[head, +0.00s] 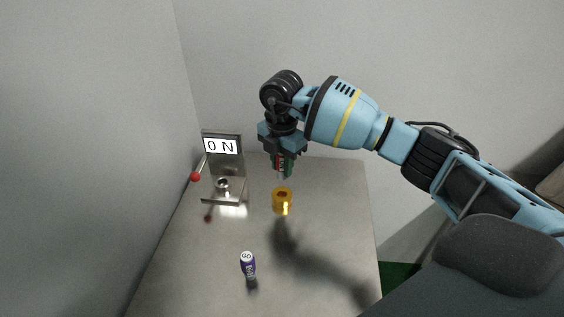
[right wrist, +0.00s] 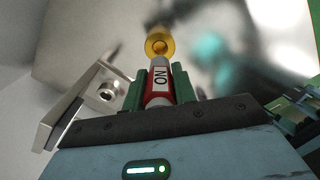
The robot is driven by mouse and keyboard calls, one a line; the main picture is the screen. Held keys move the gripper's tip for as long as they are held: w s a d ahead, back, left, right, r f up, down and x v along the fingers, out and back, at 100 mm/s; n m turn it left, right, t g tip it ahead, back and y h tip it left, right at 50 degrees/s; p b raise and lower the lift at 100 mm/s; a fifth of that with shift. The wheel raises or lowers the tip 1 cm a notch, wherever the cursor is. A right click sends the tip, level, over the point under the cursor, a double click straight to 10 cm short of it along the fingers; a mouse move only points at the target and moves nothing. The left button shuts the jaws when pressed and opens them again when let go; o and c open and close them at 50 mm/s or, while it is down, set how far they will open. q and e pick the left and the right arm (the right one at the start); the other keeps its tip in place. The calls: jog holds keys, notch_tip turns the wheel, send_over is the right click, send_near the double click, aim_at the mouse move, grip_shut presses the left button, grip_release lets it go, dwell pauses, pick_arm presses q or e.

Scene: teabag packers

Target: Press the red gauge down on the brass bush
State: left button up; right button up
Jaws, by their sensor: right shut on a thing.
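The brass bush (head: 282,207) stands upright on the grey table; it also shows in the right wrist view (right wrist: 150,47), its round hole facing up. My right gripper (head: 282,167) points down above the bush, its green fingers shut on the red gauge (head: 282,162). In the right wrist view the red gauge (right wrist: 158,92) has a white label with black letters, and its grey tip points at the bush. In the head view a small gap shows between the gauge's end and the bush. My left gripper is not in view.
A purple gauge marked GO (head: 248,265) stands on the table (head: 325,240) towards the front. A metal stand (head: 226,172) with a "0 N" display and a red-knobbed lever (head: 196,176) is at the back left. Walls rise behind and left. The table's right side is clear.

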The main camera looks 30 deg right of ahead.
aim_at(282, 180)
jog(key=shift+r, duration=0.1)
jog(key=shift+f, duration=2.75)
jog(key=shift+f, duration=0.2)
jog(key=shift+f, duration=0.45)
dwell(0.7)
jog(key=shift+r, duration=0.2)
